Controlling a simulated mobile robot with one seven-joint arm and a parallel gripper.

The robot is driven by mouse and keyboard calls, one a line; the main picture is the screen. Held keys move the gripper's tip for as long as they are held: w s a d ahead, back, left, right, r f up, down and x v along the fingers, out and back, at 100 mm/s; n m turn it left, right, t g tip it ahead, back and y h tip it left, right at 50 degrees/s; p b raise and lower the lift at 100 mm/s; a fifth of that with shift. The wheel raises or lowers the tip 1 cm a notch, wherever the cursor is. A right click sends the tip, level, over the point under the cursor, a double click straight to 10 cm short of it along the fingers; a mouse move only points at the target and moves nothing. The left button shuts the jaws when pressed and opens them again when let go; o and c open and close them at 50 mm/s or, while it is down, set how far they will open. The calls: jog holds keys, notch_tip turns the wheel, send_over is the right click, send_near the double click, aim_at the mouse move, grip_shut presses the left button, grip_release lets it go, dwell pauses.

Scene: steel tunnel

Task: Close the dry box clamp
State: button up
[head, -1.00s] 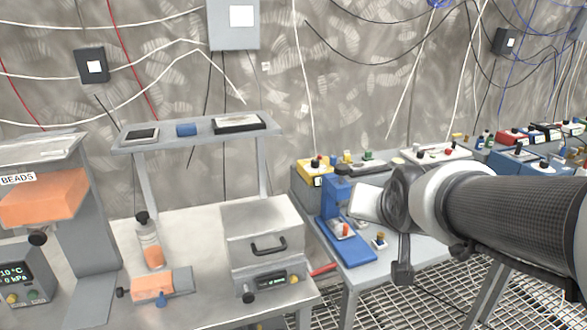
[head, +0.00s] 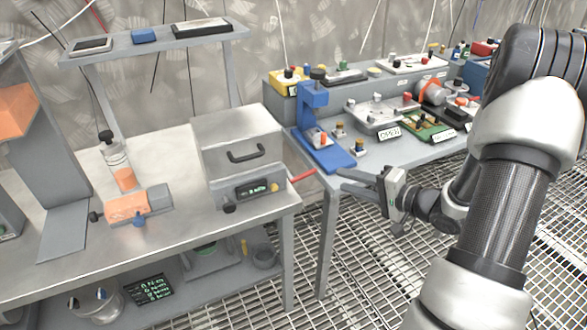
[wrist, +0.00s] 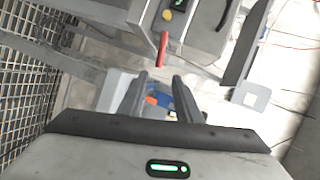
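The dry box appears to be the grey metal box (head: 240,140) with a black handle and a display panel on the left table. A red lever (head: 303,175), which looks like its clamp handle, sticks out from its right side near the table edge. The lever also shows in the wrist view (wrist: 162,49), just beyond the fingertips. My gripper (head: 341,181) is open and empty, its fingers pointing left toward the lever with a gap between. In the wrist view my two fingers (wrist: 157,85) are apart. The lever's mount is hard to make out.
A blue press (head: 318,125) stands on the right table (head: 365,160) just behind my gripper. A bottle (head: 119,165) and an orange block (head: 128,207) are left of the box. A raised shelf (head: 150,48) stands behind. Open grating floor lies between and below the tables.

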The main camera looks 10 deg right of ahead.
jog(key=s+a+b+x, duration=0.1)
jog(key=b+x, duration=0.2)
jog(key=x, duration=1.4)
jog(key=shift+f+y+b, duration=0.15)
jog(key=shift+y+b, duration=0.15)
jog(key=shift+b, duration=0.05)
jog(key=shift+w+a, duration=0.1)
